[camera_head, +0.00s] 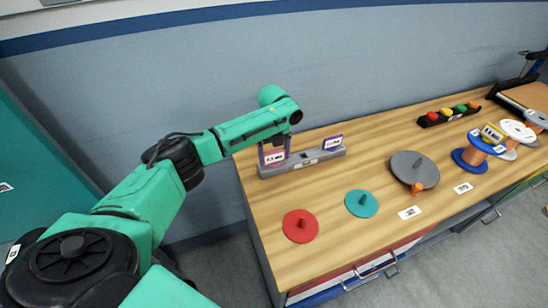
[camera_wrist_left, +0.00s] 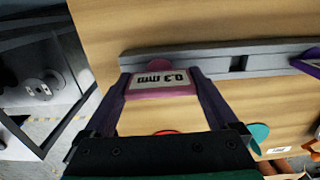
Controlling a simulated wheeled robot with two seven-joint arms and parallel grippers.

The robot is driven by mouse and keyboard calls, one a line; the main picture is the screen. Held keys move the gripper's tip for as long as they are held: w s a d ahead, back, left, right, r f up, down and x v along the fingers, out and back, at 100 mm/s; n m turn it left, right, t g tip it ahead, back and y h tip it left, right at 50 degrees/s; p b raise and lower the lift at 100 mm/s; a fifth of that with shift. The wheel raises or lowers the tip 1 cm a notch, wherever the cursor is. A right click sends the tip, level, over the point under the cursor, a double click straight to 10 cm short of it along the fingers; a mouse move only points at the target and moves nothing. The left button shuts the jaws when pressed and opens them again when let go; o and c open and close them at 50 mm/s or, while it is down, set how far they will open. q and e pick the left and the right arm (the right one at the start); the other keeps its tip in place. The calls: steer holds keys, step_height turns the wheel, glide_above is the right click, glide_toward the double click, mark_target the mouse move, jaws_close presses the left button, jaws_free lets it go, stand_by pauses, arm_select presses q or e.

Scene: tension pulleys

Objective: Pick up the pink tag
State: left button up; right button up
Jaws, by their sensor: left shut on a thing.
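The pink tag (camera_head: 274,156) is a small plate with a white label, at the left end of the grey rack (camera_head: 318,156). In the left wrist view the tag (camera_wrist_left: 160,83) reads "0.3 mm" and sits between both fingertips. My left gripper (camera_head: 273,160) is shut on it, one finger at each side edge. The rack (camera_wrist_left: 215,60) is right behind the tag in the wrist view; I cannot tell whether the tag still touches it. A purple tag (camera_head: 333,142) stands toward the rack's right end. My right gripper is not in view.
On the wooden table (camera_head: 340,205) lie a red disc (camera_head: 300,226), a teal disc (camera_head: 361,203) and a large grey disc (camera_head: 414,168). Spools (camera_head: 474,152) and a dark holder with coloured knobs (camera_head: 450,114) are farther right. A blue-grey wall is behind.

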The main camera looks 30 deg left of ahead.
arm_select(q)
step_height(320, 180, up, 14)
steer(key=b, duration=0.2)
step_height(320, 180, up, 6)
steer(key=p, duration=0.1)
glide_above(274, 152)
steer(key=shift+f, duration=0.15)
